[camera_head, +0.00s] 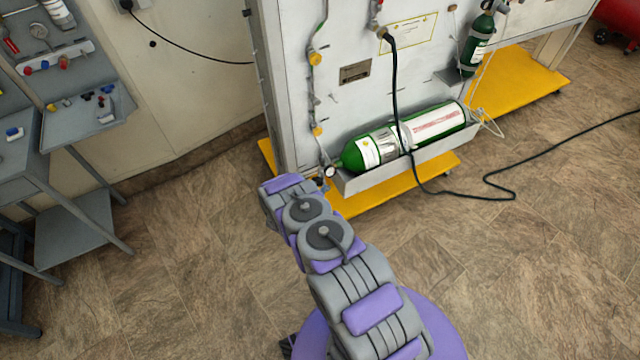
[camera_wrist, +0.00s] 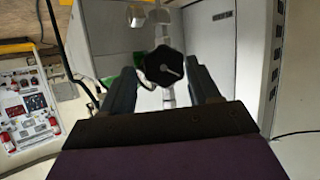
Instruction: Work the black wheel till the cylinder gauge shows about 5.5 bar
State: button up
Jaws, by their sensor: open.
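The black wheel (camera_wrist: 165,67), with lobed edges and a light pointer-like mark on its face, is in the middle of the wrist view. My gripper (camera_wrist: 161,75) is open, with one dark finger on each side of the wheel. I see gaps between wheel and fingers and cannot tell whether either touches it. In the head view the green and white cylinder (camera_head: 368,152) lies in a grey trough on the panel. A small round gauge (camera_head: 330,171) sits by its left end; its reading is too small to tell. My arm hides the wheel there.
The white panel (camera_head: 290,100) stands on a yellow base (camera_head: 400,188). A black hose (camera_head: 394,85) hangs in front of the cylinder and runs across the floor to the right. A grey workbench (camera_head: 75,120) with fittings stands at the left. The floor between is clear.

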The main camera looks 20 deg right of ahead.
aim_at(317, 183)
jog(key=shift+w+d+f+b, duration=0.2)
jog(key=shift+w+f, duration=0.1)
jog(key=shift+w, duration=0.25)
jog(key=shift+w+d+f+b, duration=0.15)
jog(key=shift+w+f, duration=0.15)
jog(key=shift+w, duration=0.2)
jog(key=shift+w+d+r, duration=0.1)
jog(key=shift+w+d, duration=0.25)
jog(key=shift+d, duration=0.05)
jog(key=shift+w+d+f, duration=0.1)
jog(key=shift+d+f, duration=0.05)
jog(key=shift+d, duration=0.35)
jog(key=shift+w+d+f, duration=0.1)
jog(key=shift+d+f, duration=0.05)
jog(key=shift+d, duration=0.3)
jog(key=shift+s+a+r, duration=0.15)
jog(key=shift+a, duration=0.65)
jog(key=c, duration=0.4)
jog(key=shift+c, duration=0.6)
jog(key=shift+d, duration=0.25)
jog(key=shift+c, duration=1)
